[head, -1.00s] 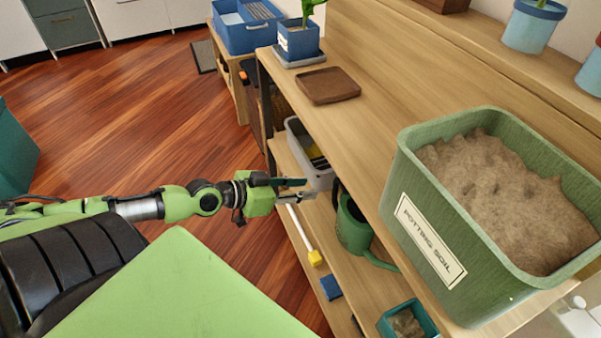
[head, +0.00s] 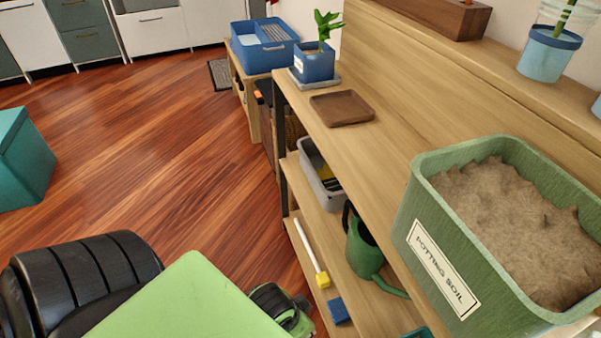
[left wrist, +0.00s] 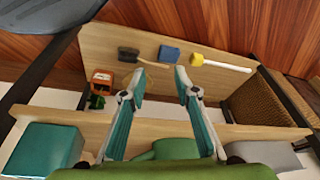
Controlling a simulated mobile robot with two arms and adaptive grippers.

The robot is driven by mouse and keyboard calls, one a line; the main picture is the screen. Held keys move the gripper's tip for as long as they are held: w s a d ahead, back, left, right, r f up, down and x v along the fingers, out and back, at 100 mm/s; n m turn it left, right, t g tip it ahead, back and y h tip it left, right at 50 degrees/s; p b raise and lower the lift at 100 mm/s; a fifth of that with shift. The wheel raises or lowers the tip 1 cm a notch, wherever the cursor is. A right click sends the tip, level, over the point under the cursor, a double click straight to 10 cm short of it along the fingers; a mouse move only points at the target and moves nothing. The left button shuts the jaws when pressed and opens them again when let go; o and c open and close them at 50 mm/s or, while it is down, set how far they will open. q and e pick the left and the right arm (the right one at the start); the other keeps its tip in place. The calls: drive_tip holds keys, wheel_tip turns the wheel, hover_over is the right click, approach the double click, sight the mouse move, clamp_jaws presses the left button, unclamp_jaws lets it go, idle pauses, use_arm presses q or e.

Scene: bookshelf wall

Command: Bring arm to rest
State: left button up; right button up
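My left gripper (left wrist: 160,78) shows in the left wrist view with its two teal fingers apart, open, with nothing held between the tips. It is over the lower shelves of the wooden rack. In the head view the gripper itself is out of sight; only a green and black piece of my arm shows at the bottom, left of the shelf. My right gripper is in neither view.
The wooden shelf (head: 410,112) carries a green potting soil bin (head: 425,215), a brown tray (head: 342,108) and a potted plant (head: 315,62). Lower down are a grey bin (head: 318,178), a watering can (head: 362,250) and a blue sponge (head: 338,311). Open wooden floor (head: 150,150) lies left.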

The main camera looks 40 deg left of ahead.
use_arm(q)
drive_tip(key=shift+s, duration=0.2)
drive_tip(key=shift+f, duration=0.1)
idle(0.4)
drive_tip(key=s+f+g+p, duration=0.1)
drive_tip(key=s+f+p, duration=0.5)
drive_tip(key=f+p, duration=0.55)
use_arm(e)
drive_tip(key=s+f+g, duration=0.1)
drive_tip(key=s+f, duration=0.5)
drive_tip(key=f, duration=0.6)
use_arm(q)
drive_tip(key=s+a+f+p, duration=0.1)
drive_tip(key=s+p, duration=0.3)
drive_tip(key=s, duration=0.2)
drive_tip(key=s+a+f+g+p, duration=0.1)
drive_tip(key=s+a+f+p, duration=0.1)
drive_tip(key=s+p, duration=0.3)
drive_tip(key=shift+s, duration=1.25)
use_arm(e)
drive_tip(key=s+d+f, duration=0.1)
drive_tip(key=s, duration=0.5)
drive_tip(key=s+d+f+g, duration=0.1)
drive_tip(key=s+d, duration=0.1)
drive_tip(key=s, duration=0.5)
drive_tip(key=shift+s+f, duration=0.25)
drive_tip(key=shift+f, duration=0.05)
use_arm(q)
drive_tip(key=shift+a, duration=0.1)
